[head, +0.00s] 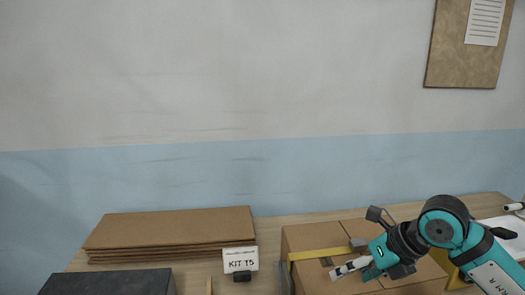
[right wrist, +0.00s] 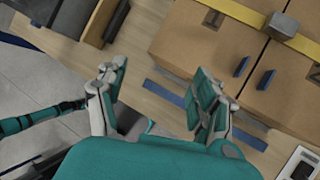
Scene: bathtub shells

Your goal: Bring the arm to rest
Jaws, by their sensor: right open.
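My right gripper (head: 358,268) reaches in from the right in the head view, in front of the brown cardboard box (head: 315,240). In the right wrist view its two fingers (right wrist: 160,85) stand wide apart with nothing between them. The wooden table (right wrist: 135,95) shows beyond the fingers. The gripper covers part of the box in the head view, and I cannot tell whether they touch. A teal and black arm part, probably mine, shows at the left of the right wrist view. My left gripper cannot be made out.
A yellow strap (head: 322,254) with a grey block crosses the box. Flat cardboard sheets (head: 170,232) lie stacked at the left, beside a "KIT T5" sign (head: 240,260). A dark grey block (head: 110,284) is at the front left. Blue strips (right wrist: 170,91) lie beside the box.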

